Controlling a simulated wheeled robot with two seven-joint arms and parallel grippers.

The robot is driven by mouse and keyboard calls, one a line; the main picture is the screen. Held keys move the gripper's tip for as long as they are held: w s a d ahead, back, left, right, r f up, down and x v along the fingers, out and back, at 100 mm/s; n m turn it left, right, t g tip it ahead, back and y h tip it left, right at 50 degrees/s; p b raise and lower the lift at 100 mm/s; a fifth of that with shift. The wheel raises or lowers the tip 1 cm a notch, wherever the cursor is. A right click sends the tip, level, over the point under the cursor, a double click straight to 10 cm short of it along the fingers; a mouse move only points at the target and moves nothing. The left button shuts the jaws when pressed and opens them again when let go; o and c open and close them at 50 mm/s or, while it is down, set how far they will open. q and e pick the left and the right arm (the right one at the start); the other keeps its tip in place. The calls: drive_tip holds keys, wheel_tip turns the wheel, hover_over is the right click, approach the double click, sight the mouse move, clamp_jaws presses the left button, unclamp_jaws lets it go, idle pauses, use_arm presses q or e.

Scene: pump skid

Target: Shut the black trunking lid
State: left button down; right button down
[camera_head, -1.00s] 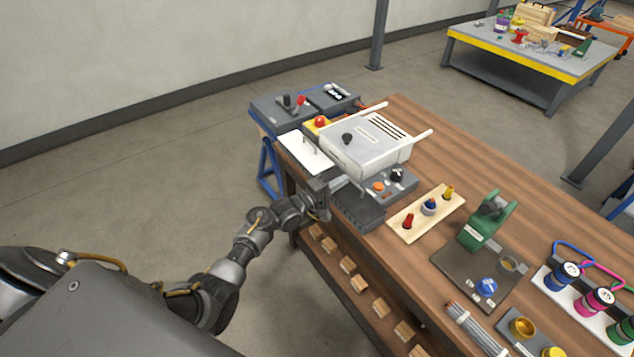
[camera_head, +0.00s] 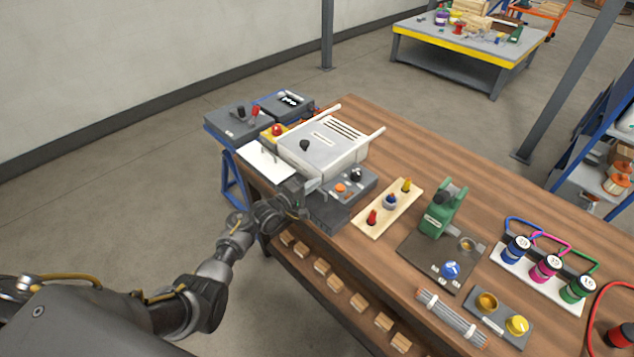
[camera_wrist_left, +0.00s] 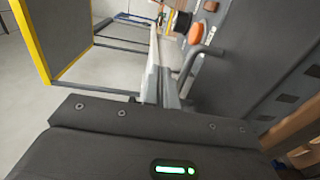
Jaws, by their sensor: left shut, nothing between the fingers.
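The black trunking (camera_head: 328,214) is a dark box at the near left edge of the wooden bench, in front of the control box. In the left wrist view a broad dark surface with a grey U-shaped handle (camera_wrist_left: 196,68) fills the right side, with square slots along its side. I cannot tell for certain how far the lid is open. My left gripper (camera_head: 311,187) is at the trunking's upper left, its fingers shut and empty. In the left wrist view the fingers (camera_wrist_left: 165,80) are together beside the handle; contact is unclear. My right gripper is not in view.
A grey control box (camera_head: 350,188) with an orange button and black knob is just behind the trunking. A white-grey cabinet (camera_head: 322,150) stands behind it. A wooden board (camera_head: 385,212) with coloured pegs lies to the right. Open floor is left of the bench.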

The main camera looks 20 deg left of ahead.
sight(308, 200)
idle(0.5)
use_arm(q)
drive_tip(key=shift+s+r+p, duration=0.1)
drive_tip(key=shift+r+p, duration=0.25)
drive_tip(key=shift+p, duration=0.15)
drive_tip(key=s+a+r+p, duration=0.3)
drive_tip(key=s+r, duration=0.3)
drive_tip(key=r, duration=0.5)
drive_tip(key=shift+s+a, duration=0.15)
drive_tip(key=shift+s, duration=0.25)
drive_tip(key=shift+f, duration=0.1)
